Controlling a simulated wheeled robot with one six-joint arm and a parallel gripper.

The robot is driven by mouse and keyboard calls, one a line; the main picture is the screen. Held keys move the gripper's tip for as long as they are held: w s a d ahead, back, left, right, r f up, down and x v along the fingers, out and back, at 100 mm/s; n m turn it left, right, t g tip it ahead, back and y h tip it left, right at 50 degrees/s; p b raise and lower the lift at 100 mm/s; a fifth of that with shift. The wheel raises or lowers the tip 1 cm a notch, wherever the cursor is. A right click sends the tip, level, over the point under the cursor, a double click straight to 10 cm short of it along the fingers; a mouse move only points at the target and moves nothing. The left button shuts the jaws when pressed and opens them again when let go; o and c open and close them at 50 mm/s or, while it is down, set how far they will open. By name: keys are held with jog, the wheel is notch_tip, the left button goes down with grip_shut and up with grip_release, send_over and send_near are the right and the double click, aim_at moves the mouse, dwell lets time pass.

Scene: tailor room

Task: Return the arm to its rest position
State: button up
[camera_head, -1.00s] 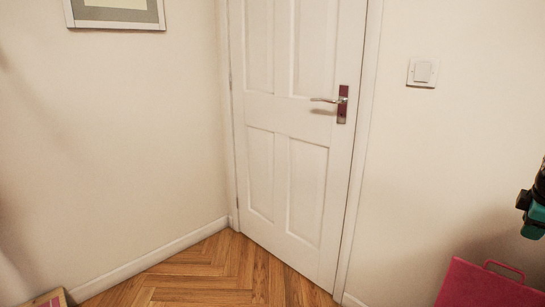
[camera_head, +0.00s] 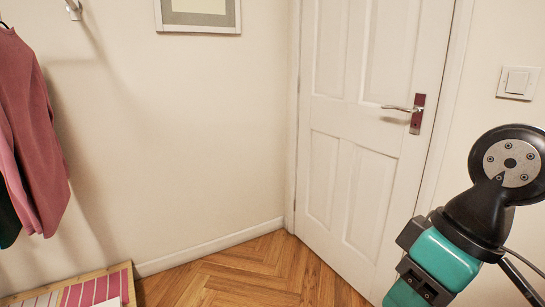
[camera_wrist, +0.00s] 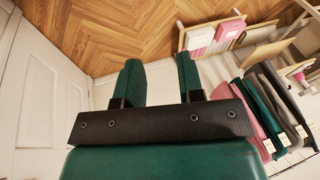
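My gripper (camera_wrist: 159,66) shows in the wrist view with its two green fingers apart. It is open, and nothing is between the fingers; wooden floor shows behind them. In the head view my black and teal arm (camera_head: 445,255) is raised and bent at the right edge, in front of the white door's lower right part. I cannot make out the fingertips in the head view.
A closed white door (camera_head: 345,140) with a lever handle (camera_head: 404,109) stands at the right. Hanging clothes (camera_head: 30,130) are at the left wall. A low wooden box (camera_head: 125,272) with pink and white pieces lies below them. The herringbone floor (camera_head: 255,270) between is clear.

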jog(key=s+a+r+p, duration=0.1)
jog(key=s+r+p, duration=0.2)
jog(key=r+p, duration=1.4)
jog(key=shift+s+a+r+g, duration=0.2)
jog(key=shift+a+g, duration=0.1)
jog(key=shift+a, duration=0.1)
jog(key=shift+f, duration=0.1)
